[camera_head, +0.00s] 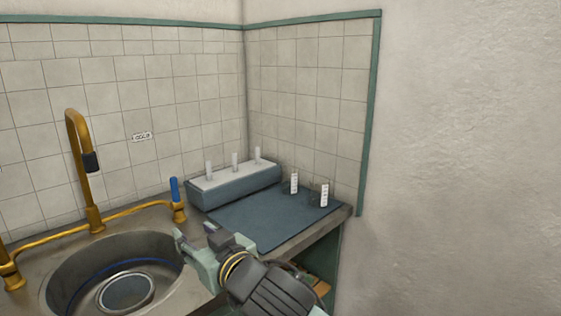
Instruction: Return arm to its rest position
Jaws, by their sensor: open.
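My gripper (193,241) is in the lower middle of the head view, above the right rim of the sink. It points up and to the left, its fingers are apart and nothing shows between them. My arm runs from it down to the bottom edge of the view. A dark blue mat (262,217) lies on the counter just beyond and to the right of the gripper.
The sink (60,281) with a round basin is at left, with a brass tap (79,150) and a blue-handled valve (175,190). A blue-grey rack (235,189) holds three pale upright tubes. Two small white-labelled items (324,194) stand on the mat. Tiled walls close the corner.

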